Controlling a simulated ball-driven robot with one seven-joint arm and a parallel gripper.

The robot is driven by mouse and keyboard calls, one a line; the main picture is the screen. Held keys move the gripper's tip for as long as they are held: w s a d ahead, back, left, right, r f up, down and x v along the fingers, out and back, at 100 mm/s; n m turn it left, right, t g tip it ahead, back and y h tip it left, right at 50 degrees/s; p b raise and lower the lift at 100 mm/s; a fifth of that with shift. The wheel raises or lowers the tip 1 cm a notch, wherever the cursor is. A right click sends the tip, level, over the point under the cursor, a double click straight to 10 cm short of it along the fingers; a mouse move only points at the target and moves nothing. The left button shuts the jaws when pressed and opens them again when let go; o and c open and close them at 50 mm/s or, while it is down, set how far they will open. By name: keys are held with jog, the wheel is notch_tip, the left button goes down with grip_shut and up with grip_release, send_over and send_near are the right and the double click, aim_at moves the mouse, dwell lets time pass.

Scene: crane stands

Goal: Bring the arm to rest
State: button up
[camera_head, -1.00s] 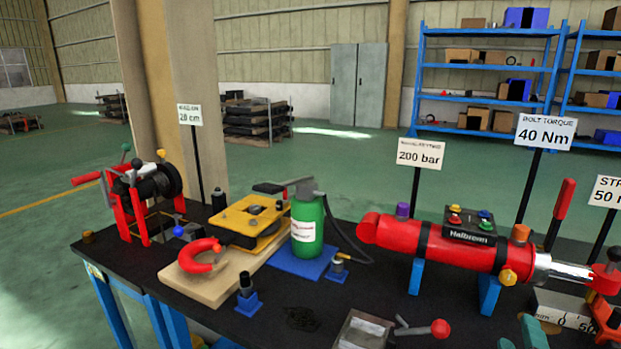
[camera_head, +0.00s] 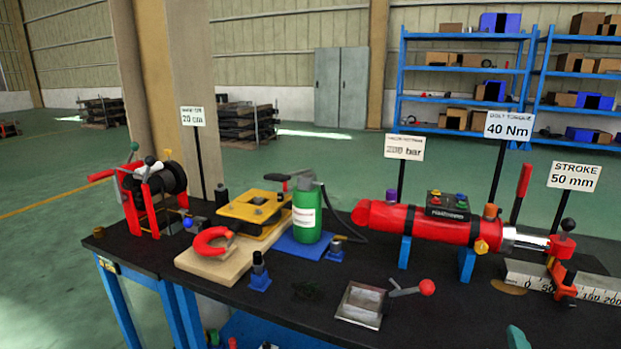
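My gripper and arm cannot be made out in the head view. At the bottom edge, a small teal shape (camera_head: 517,337) shows only in part, and I cannot tell what it belongs to. The black-topped workbench (camera_head: 240,318) fills the lower part of the view.
Blue shelves (camera_head: 465,68) and a grey cabinet (camera_head: 340,87) stand behind.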

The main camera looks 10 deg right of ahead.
jog(key=s+a+f+m+g+y+p, duration=0.3)
jog(key=s+f+m+g+y+p, duration=0.15)
jog(key=s+f+g, duration=0.4)
jog(key=s+a+f+m+g+y+p, duration=0.1)
jog(key=s+a+f+g+y, duration=0.1)
jog(key=s, duration=0.5)
jog(key=s+a+f+m+g+y+p, duration=0.1)
jog(key=s+a+f+g+y+p, duration=0.1)
jog(key=s+a, duration=0.4)
notch_tip(320, 180, down, 2)
jog(key=shift+s+f+m+y, duration=0.15)
jog(key=shift+s+m+y, duration=0.3)
jog(key=shift+s, duration=0.6)
